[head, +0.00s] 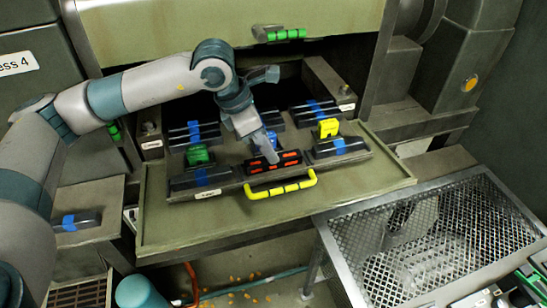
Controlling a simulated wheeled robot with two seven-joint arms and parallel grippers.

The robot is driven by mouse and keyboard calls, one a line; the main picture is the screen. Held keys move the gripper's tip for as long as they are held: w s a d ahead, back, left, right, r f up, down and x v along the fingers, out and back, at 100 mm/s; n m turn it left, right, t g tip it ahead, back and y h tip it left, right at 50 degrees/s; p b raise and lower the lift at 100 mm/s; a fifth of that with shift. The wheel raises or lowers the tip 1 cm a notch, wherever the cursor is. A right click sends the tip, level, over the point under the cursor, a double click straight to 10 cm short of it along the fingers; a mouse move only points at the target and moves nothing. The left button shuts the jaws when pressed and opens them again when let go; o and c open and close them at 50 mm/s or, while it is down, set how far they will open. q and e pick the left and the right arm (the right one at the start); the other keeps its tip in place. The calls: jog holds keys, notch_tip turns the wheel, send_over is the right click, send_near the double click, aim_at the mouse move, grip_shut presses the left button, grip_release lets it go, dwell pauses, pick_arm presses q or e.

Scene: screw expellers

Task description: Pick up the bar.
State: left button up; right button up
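Several dark bars with blue bands lie on the drawer plate; one is at the front left (202,178), one at the front right (338,149), and others are behind. Between the front two is a black block with orange marks (285,166). I cannot tell which piece is the task's bar. My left gripper (268,157) points down at the back edge of the black block, its fingertips at or just above it. The fingers look close together, but whether they hold anything is unclear.
A yellow handle (280,189) juts from the plate's front. Green (198,155) and yellow (327,128) clips stand beside the bars. Another blue-banded dark bar (82,220) lies on a left ledge. A mesh-topped frame (455,215) stands at right. The machine housing overhangs behind.

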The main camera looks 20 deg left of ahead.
pick_arm(q)
jog(key=shift+p+x, duration=0.65)
jog(key=shift+x, duration=0.95)
jog(key=shift+r, duration=0.1)
grip_shut()
